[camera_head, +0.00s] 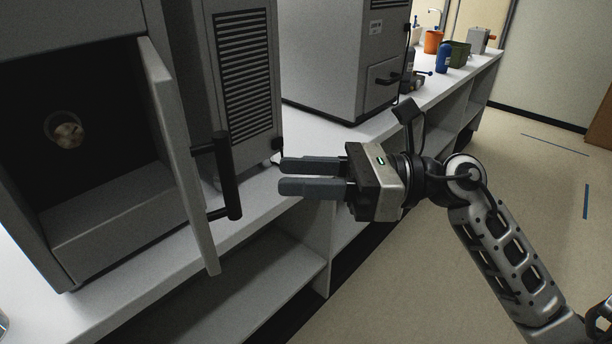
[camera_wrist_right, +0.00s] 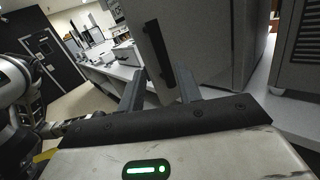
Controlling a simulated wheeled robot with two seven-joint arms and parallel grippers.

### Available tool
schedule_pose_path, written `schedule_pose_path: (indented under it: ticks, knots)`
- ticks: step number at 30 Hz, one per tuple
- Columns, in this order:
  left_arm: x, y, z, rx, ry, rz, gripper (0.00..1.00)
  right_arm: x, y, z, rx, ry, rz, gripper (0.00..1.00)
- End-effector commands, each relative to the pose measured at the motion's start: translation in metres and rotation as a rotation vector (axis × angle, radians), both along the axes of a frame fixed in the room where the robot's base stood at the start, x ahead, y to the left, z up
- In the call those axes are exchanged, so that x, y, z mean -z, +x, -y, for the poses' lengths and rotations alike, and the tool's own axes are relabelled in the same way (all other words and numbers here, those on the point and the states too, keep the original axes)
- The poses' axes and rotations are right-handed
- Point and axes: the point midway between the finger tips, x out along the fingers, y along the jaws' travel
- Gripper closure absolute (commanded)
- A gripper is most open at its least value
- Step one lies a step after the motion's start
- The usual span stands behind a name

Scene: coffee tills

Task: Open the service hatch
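The service hatch door (camera_head: 172,130) on the grey machine at the left stands swung open, showing a dark compartment with a round metal knob (camera_head: 66,129). A black bar handle (camera_head: 226,176) is on the door's outer face. My right gripper (camera_head: 280,177) is to the right of the handle, its two fingers parallel and pointing left. The fingers are apart with nothing between them, and a gap shows between them and the handle. In the right wrist view the handle (camera_wrist_right: 158,54) shows beyond the open fingers (camera_wrist_right: 160,88). My left gripper is not in view.
The white counter (camera_head: 262,192) has open shelves below. A second grey machine (camera_head: 325,50) stands further back. Beyond it are a blue bottle (camera_head: 443,57), an orange pot (camera_head: 433,42) and a green container (camera_head: 459,54). Floor at the right is clear.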

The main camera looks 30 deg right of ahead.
Motion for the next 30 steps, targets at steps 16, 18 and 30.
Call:
schedule_pose_path:
  ticks: [16, 18, 30]
  knots:
    - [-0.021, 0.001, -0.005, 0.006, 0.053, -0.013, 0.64, -0.003, 0.024, -0.047, -0.001, -0.1, 0.053, 0.65]
    - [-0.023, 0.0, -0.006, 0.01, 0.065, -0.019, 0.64, -0.003, 0.029, -0.056, 0.0, -0.098, 0.051, 0.65]
    - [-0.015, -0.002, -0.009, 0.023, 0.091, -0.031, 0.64, 0.005, 0.035, -0.069, 0.001, -0.105, 0.05, 1.0]
